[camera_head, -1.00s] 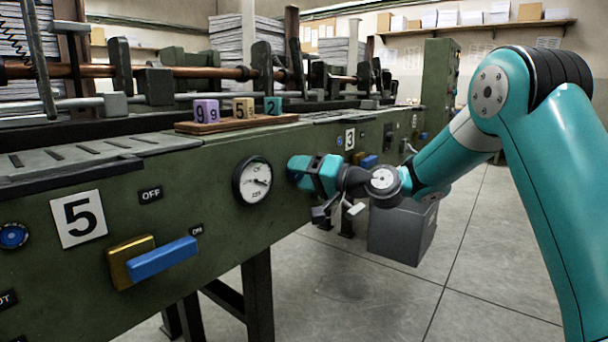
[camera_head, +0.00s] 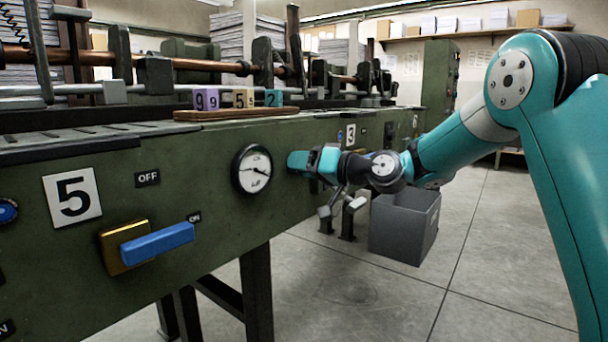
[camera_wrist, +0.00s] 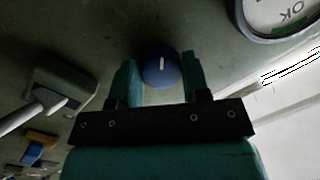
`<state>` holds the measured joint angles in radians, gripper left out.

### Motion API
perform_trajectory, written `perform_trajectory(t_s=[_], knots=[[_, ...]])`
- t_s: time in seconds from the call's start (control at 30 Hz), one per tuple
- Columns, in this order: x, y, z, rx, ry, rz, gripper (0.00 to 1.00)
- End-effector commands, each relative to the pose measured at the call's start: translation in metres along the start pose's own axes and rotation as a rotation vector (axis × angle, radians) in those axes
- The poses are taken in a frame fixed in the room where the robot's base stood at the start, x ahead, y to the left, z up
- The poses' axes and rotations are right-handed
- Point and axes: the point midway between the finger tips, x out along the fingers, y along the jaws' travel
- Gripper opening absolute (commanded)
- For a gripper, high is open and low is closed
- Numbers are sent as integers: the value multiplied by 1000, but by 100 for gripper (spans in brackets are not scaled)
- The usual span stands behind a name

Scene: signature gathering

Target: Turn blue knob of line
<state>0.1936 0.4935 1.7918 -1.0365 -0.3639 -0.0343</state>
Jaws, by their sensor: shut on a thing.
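The blue knob (camera_wrist: 160,70) shows in the wrist view as a round blue cap with a white line on it, set on the dark green panel. The white line stands about upright in that view. My gripper (camera_wrist: 160,77) has one teal finger on each side of the knob and is shut on it. In the head view my gripper (camera_head: 296,161) reaches the green machine's side just right of the round gauge (camera_head: 252,169). The knob is hidden behind the gripper there. The gauge also shows at the wrist view's top right (camera_wrist: 277,14).
A blue lever (camera_head: 158,243) on a brass plate sits by the ON label, near the 5 sign (camera_head: 72,196). Numbered blocks (camera_head: 243,98) stand on a wooden board on the machine. A grey bin (camera_head: 404,226) is on the floor below my arm; open floor lies in front.

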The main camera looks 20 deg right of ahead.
Motion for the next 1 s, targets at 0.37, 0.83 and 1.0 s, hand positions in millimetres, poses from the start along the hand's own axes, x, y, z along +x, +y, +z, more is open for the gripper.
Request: perform_trajectory(t_s=[0.37,0.83,1.0], knots=[[-1,2,1,-138,-12,18,19],[-1,2,0,-151,-13,20,45],[0,1,0,-151,-13,18,68]])
